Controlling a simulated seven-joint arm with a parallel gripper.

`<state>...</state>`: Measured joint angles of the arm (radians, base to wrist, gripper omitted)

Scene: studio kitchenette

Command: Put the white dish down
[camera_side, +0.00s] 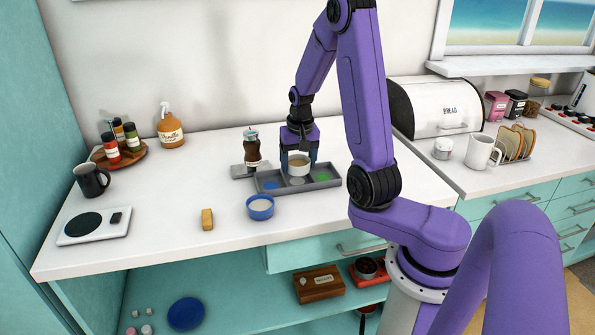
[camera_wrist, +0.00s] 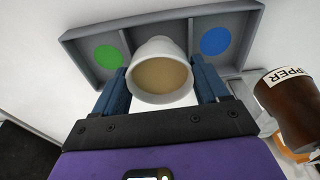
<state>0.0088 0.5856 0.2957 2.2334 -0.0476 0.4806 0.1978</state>
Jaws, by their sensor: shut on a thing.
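My gripper (camera_side: 299,160) is shut on the white dish (camera_side: 299,168), with a finger on either side of it. The dish is upright, with tan contents, and also shows between the fingers in the wrist view (camera_wrist: 160,72). It is above the middle compartment of a grey tray (camera_side: 334,183). That compartment's white spot (camera_side: 297,181) shows just below the dish in the side view; the dish hides it in the wrist view. The tray's other compartments have a blue spot (camera_wrist: 215,41) and a green spot (camera_wrist: 109,57), both uncovered.
A brown pepper bottle (camera_side: 252,152) stands close behind the tray's left end. A blue dish (camera_side: 260,208) with pale contents sits in front of the tray. The counter between has free room.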

